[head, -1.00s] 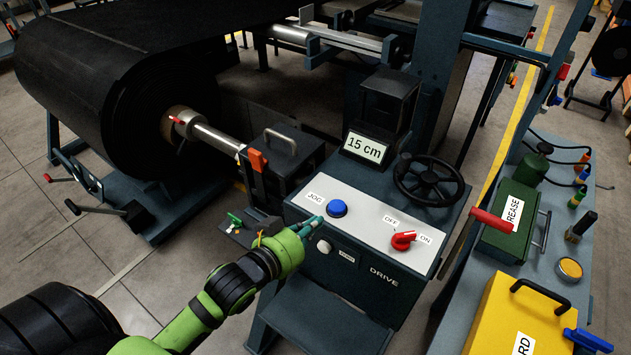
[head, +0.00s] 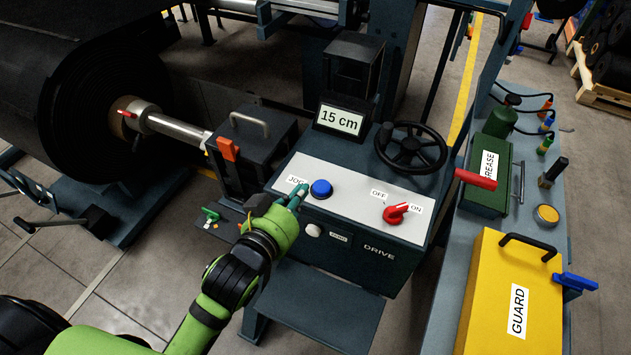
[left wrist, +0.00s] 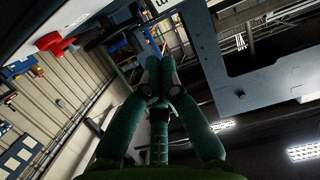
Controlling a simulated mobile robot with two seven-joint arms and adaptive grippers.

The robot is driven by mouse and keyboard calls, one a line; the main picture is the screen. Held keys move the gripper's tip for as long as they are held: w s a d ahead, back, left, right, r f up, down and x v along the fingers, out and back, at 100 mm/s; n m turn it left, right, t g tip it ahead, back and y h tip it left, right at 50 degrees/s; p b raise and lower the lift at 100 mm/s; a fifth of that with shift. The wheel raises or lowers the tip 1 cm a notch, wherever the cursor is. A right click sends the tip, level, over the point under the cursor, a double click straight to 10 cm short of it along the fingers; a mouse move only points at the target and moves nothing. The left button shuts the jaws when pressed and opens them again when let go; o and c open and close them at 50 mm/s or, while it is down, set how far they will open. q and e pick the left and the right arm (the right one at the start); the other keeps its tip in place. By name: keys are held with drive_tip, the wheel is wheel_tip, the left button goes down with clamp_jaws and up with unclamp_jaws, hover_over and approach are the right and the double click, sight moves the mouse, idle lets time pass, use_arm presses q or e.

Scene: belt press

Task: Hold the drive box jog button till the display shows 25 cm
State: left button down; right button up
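The grey drive box (head: 365,243) has a blue jog button (head: 321,189) on its white top panel, near the left end. The display (head: 340,120) behind the panel reads 15 cm. A red switch (head: 396,213) points toward the ON label. My left gripper (head: 299,190) is just left of the jog button and covers part of the JOG label. It looks apart from the button; its height above the panel is unclear. In the left wrist view its green fingers (left wrist: 160,72) meet at the tips with nothing between them. My right gripper is not in view.
A black handwheel (head: 411,148) stands behind the panel. A dark block with a handle (head: 250,125) and the roll's shaft (head: 180,131) are at the left. A green grease box (head: 488,180) and yellow guard box (head: 510,300) sit on the right bench.

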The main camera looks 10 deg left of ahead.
use_arm(q)
drive_tip(key=p, duration=0.2)
hover_over(316, 196)
drive_tip(key=shift+w+f, duration=0.25)
drive_tip(key=shift+f, duration=0.7)
drive_tip(key=f, duration=0.2)
drive_tip(key=shift+s+f, duration=0.2)
drive_tip(key=shift+f, duration=0.8)
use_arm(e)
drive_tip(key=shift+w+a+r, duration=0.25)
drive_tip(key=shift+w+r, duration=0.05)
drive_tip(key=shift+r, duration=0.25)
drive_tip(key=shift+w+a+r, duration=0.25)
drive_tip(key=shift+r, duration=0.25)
